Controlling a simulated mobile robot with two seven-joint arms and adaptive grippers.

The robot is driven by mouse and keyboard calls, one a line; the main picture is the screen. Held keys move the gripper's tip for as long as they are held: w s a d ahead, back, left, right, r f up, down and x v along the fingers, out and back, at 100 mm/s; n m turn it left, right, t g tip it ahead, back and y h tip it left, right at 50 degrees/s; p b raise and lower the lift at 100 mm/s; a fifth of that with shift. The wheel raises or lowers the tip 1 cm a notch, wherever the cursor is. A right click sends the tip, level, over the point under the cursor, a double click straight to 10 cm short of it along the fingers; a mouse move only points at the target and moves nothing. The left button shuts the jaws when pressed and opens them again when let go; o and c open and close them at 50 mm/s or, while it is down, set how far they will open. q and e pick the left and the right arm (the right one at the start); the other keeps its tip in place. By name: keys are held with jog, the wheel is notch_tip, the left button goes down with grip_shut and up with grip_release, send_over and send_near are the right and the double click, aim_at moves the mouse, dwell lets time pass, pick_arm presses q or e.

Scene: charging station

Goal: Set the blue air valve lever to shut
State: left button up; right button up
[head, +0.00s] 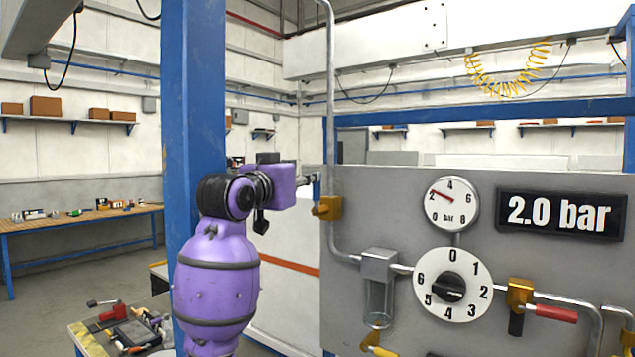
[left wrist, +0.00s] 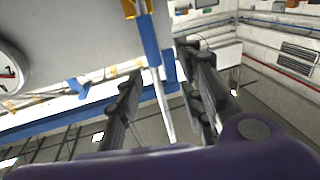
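The blue lever (left wrist: 149,42) shows in the left wrist view, joined to a brass valve body (left wrist: 129,8). It appears to lie along the silver pipe (left wrist: 162,105). In the head view the brass valve (head: 327,208) sits on the upright pipe at the panel's left edge; its blue lever cannot be made out there, near my gripper. My left gripper (head: 308,183) is just above and left of the valve, pointing right. In the left wrist view its fingers (left wrist: 161,70) are apart, with the lever seen between them; I see no clear contact. My right gripper is not in view.
The grey panel (head: 390,190) carries a pressure gauge (head: 452,205), a numbered dial (head: 453,285), a display reading 2.0 bar (head: 561,214) and a red lever (head: 556,314). A blue post (head: 195,100) stands behind my left arm. A cluttered table (head: 90,345) is at lower left.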

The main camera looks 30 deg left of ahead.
aim_at(317, 187)
pick_arm(q)
jog(key=shift+g, duration=0.3)
jog(key=w, duration=0.4)
jog(key=w+f, duration=0.1)
jog(key=w, duration=0.2)
jog(key=shift+r, duration=0.1)
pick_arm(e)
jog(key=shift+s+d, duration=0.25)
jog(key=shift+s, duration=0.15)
pick_arm(q)
jog(key=shift+c, duration=0.4)
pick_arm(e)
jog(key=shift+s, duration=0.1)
pick_arm(q)
grip_shut()
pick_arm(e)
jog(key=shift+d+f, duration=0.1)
